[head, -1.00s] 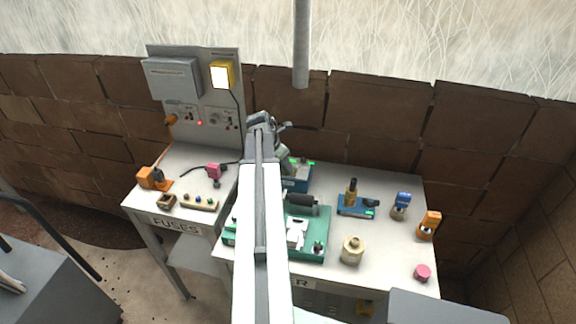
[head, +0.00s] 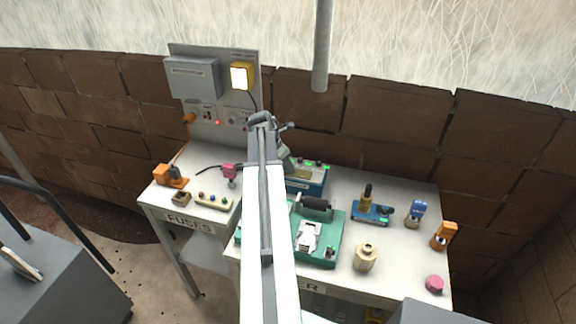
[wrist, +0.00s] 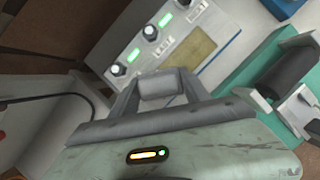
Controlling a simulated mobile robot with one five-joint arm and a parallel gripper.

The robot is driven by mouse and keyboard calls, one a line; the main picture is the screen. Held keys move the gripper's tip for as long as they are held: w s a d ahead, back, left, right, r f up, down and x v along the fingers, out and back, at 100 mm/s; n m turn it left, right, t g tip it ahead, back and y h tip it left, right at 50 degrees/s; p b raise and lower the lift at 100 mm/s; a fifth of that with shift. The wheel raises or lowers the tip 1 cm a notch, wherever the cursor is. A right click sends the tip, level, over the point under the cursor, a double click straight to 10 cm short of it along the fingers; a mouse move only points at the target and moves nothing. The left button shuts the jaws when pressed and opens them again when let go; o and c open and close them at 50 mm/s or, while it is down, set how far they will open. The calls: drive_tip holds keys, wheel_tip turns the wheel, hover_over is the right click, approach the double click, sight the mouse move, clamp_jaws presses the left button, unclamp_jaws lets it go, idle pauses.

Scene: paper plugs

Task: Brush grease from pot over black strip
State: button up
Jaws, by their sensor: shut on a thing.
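My gripper (wrist: 160,86) shows in the wrist view with its grey fingers shut on a small grey piece; I cannot tell whether this is a brush. In the head view my gripper (head: 284,153) is partly hidden behind my arm, above the bench's left back part. A beige faceted pot (head: 365,258) stands upright at the bench front, well apart from my gripper. A dark roller-like piece (head: 317,203) lies across the green fixture (head: 330,246); it also shows in the wrist view (wrist: 287,66). I cannot single out the black strip.
A blue box with green lights (head: 308,180) stands near my gripper. A blue block with a yellow-brown upright piece (head: 368,200), a blue-topped item (head: 416,212), an orange item (head: 444,235) and a pink disc (head: 434,284) stand to the right. The fuse bench is at left.

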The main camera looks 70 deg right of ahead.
drive_tip(key=shift+w+a, duration=0.15)
drive_tip(key=shift+w, duration=0.9)
wheel_tip(320, 180, up, 6)
drive_tip(key=p, duration=0.6)
wheel_tip(320, 180, up, 3)
drive_tip(key=p, duration=0.3)
drive_tip(key=shift+r, duration=0.1)
drive_tip(key=shift+f, duration=0.2)
